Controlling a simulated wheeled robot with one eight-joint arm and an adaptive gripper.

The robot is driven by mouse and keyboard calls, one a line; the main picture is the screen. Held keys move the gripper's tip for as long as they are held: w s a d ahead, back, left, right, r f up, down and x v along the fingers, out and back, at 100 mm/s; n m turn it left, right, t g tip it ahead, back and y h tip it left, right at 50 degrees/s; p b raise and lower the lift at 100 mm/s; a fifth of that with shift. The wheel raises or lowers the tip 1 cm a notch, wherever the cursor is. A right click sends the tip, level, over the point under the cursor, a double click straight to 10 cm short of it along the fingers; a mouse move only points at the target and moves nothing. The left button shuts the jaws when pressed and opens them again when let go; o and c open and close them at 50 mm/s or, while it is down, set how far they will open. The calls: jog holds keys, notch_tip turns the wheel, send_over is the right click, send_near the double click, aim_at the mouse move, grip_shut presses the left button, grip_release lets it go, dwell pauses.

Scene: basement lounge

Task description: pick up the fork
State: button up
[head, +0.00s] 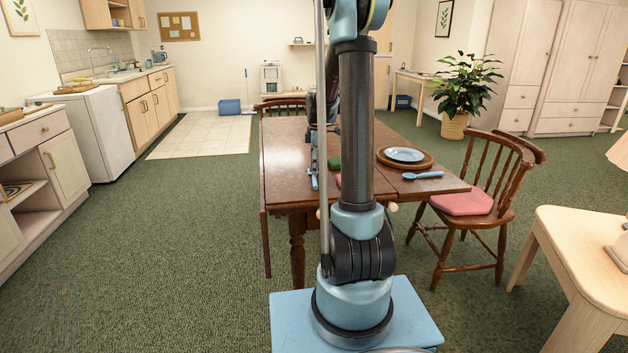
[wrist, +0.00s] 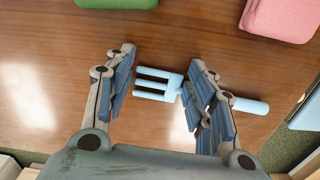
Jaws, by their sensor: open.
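A light blue fork (wrist: 158,85) lies flat on the brown wooden table (wrist: 45,60). In the wrist view its tines are at the left and its handle points right, towards the table edge. My gripper (wrist: 163,57) is open above it. The tines lie between my two fingers in the picture, and the right finger hides the fork's neck and part of its handle. I cannot tell whether a finger touches it. In the head view the fork's handle (head: 314,181) shows near the table's front edge, and my arm hides much around it.
A green block-like item (wrist: 116,3) and a pink one (wrist: 278,18) lie near the fork. A blue spoon (head: 422,175) and a plate (head: 405,154) are on the table further right. A wooden chair (head: 470,200) stands at the right. Carpet at the left is clear.

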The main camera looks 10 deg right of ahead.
jog(key=c, duration=0.6)
jog(key=shift+r, duration=0.15)
